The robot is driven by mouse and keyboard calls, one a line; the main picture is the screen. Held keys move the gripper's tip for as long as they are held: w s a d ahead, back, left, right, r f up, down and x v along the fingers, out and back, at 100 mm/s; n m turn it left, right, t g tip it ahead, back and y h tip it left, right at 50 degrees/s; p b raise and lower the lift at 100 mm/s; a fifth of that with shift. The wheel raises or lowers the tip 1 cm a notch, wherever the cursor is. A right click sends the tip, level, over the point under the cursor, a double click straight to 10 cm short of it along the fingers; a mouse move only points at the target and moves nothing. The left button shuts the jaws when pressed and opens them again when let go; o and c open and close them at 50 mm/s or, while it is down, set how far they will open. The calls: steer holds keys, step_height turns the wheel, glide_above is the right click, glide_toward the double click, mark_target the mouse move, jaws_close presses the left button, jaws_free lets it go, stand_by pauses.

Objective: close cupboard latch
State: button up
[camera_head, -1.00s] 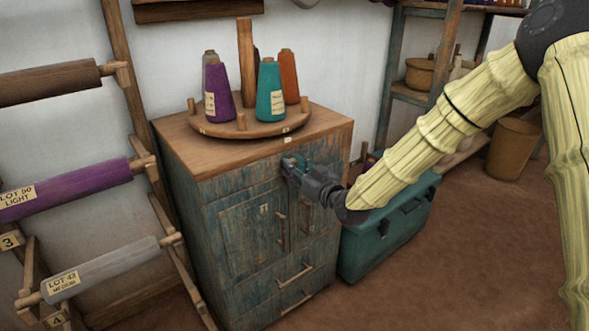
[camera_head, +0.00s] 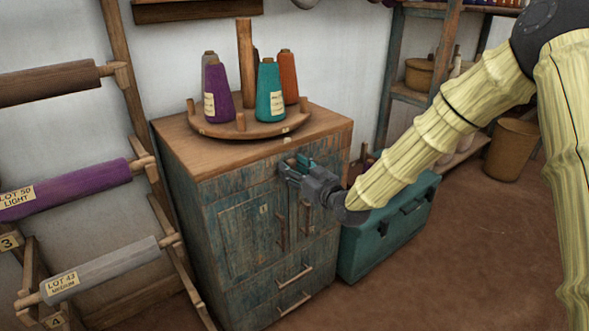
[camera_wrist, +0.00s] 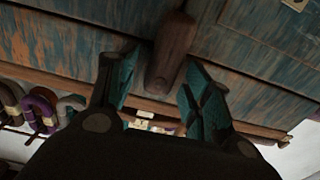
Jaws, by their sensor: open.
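The weathered blue cupboard (camera_head: 240,240) with a wooden top stands in the middle of the head view, its doors looking shut. My gripper (camera_head: 295,166) is at the upper front of the cupboard, near the top of the door seam. It hides the latch in that view. In the wrist view a brown wooden latch piece (camera_wrist: 166,65) with a rounded end lies between the two teal fingers of my gripper (camera_wrist: 160,82). The fingers are spread, one on each side of it. I cannot tell whether either finger touches it.
A round wooden stand (camera_head: 235,128) with several thread cones sits on the cupboard top. A teal chest (camera_head: 390,228) stands close on the right. A rack with a purple roll (camera_head: 75,188) is on the left. Brown floor is clear at right.

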steer(key=v, duration=1.2)
steer(key=s+d+f+m+g+h, duration=0.1)
steer(key=s+f+m+g+h, duration=0.2)
steer(key=f, duration=1)
steer(key=s+d+f+m+g+h, duration=0.1)
steer(key=s+d+f+g+h, duration=0.2)
steer(key=s+f, duration=0.85)
steer(key=s+d+f+m+g+h, duration=0.2)
steer(key=s+d+f+g, duration=0.2)
steer(key=s+f, duration=0.8)
steer(key=s+d+f+m+g+h, duration=0.1)
steer(key=s+d+f+g, duration=0.2)
steer(key=s, duration=0.5)
steer(key=s+d+f+m+g+h, duration=0.1)
steer(key=s+d+f+g+h, duration=0.15)
steer(key=s+f, duration=0.45)
step_height(320, 180, up, 20)
steer(key=s+p, duration=0.1)
steer(key=p, duration=1.6)
steer(key=shift+s+d+t+y+p, duration=0.15)
steer(key=shift+s+t+y+p, duration=0.1)
steer(key=shift+t+y+p, duration=0.2)
